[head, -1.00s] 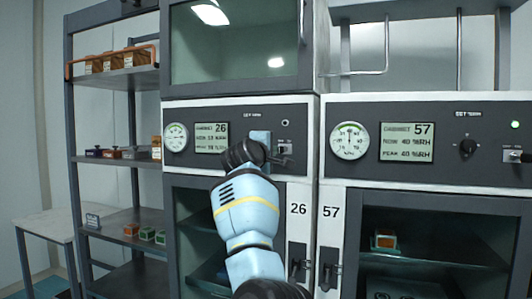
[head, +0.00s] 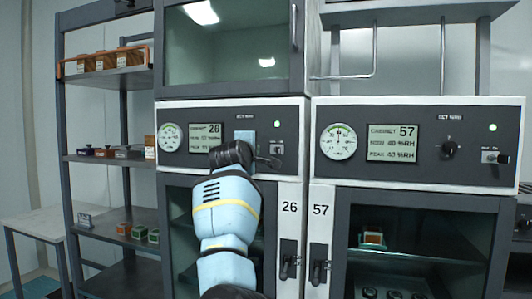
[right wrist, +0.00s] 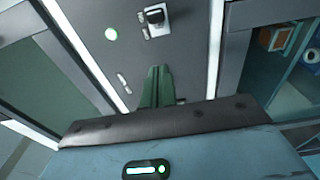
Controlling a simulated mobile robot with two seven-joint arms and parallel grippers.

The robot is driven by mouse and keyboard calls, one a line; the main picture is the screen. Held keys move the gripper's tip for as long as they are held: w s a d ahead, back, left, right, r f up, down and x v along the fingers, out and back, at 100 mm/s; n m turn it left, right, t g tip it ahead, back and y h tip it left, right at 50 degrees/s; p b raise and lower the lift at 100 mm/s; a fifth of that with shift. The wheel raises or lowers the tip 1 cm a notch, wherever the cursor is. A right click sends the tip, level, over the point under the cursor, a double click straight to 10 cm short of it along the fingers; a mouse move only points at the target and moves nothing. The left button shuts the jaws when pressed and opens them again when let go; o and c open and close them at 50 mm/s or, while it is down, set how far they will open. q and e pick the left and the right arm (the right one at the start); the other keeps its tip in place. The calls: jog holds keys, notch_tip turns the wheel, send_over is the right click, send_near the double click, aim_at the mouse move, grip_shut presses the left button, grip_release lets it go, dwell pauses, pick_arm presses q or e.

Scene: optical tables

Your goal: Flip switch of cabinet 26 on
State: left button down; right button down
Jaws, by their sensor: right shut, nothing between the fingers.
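Cabinet 26's dark control panel (head: 206,115) is in the middle of the head view. Its switch (head: 277,149) sits on a small pale plate at the panel's right, below a lit green lamp (head: 279,125). In the right wrist view the switch (right wrist: 155,17) and lit lamp (right wrist: 111,34) are at the top. My right gripper (head: 270,162) is in front of the panel, just below the switch. Its fingers (right wrist: 160,72) are shut and empty, apart from the switch in the wrist view. It hides part of the panel. My left gripper is out of view.
Cabinet 57's panel (head: 375,120) adjoins at right, with its own lit lamp (head: 493,127) and switch (head: 495,157). Door handles of cabinets 26 (head: 288,260) and 57 (head: 318,262) stick out below. A shelf rack (head: 110,160) with small boxes stands at left.

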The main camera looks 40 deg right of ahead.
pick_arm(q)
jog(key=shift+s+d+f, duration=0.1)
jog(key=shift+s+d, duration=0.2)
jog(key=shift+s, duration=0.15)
pick_arm(e)
jog(key=s, duration=0.9)
jog(key=shift+s+a, duration=0.2)
jog(key=shift+a, duration=0.2)
jog(key=shift+f, duration=0.1)
